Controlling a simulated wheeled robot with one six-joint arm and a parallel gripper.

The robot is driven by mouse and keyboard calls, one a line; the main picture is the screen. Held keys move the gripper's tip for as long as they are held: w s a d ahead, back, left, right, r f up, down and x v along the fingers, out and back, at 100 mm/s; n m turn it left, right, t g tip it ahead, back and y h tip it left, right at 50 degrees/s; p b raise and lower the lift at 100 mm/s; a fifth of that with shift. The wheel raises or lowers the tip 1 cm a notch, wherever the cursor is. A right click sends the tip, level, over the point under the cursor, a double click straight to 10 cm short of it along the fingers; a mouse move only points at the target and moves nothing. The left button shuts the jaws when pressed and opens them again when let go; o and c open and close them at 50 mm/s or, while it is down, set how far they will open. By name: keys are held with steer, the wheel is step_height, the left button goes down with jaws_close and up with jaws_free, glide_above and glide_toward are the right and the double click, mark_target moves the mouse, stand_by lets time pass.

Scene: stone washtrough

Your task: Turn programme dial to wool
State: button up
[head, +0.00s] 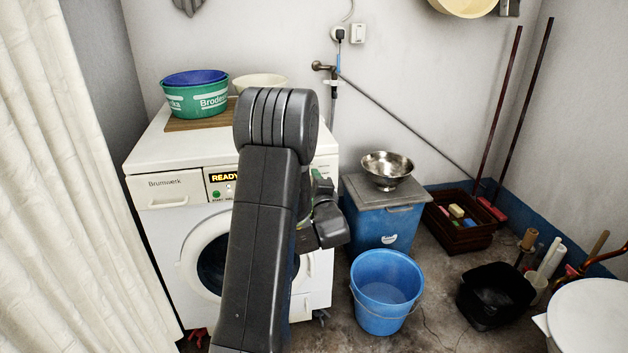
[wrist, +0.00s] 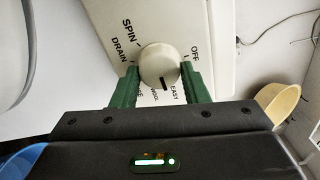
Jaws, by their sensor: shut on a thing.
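The programme dial (wrist: 158,65) is a round cream knob on the washing machine's white panel in the wrist view. My gripper (wrist: 160,76) has its green fingers shut on the dial, one on each side. The dial's black mark points down, between the EASY label and a partly hidden label that seems to read WOOL. SPIN, DRAIN and OFF also show around the dial. In the head view, the washing machine (head: 165,225) has a lit READY display, and my arm hides the dial and most of the gripper.
A green tub (head: 198,100) with a blue one in it and a cream basin (head: 262,80) stand on the machine. Right of it are a blue box (head: 383,222) with a metal colander (head: 387,168) and a blue bucket (head: 385,290). A curtain (head: 75,200) hangs at left.

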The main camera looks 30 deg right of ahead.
steer(key=m+p, duration=0.2)
steer(key=m, duration=0.4)
steer(key=shift+f, duration=0.1)
steer(key=shift+m, duration=0.3)
stand_by(0.3)
steer(key=o, duration=1)
steer(key=v, duration=1.4)
steer(key=shift+p, duration=0.4)
steer(key=shift+w+d, duration=0.1)
steer(key=shift+w, duration=0.05)
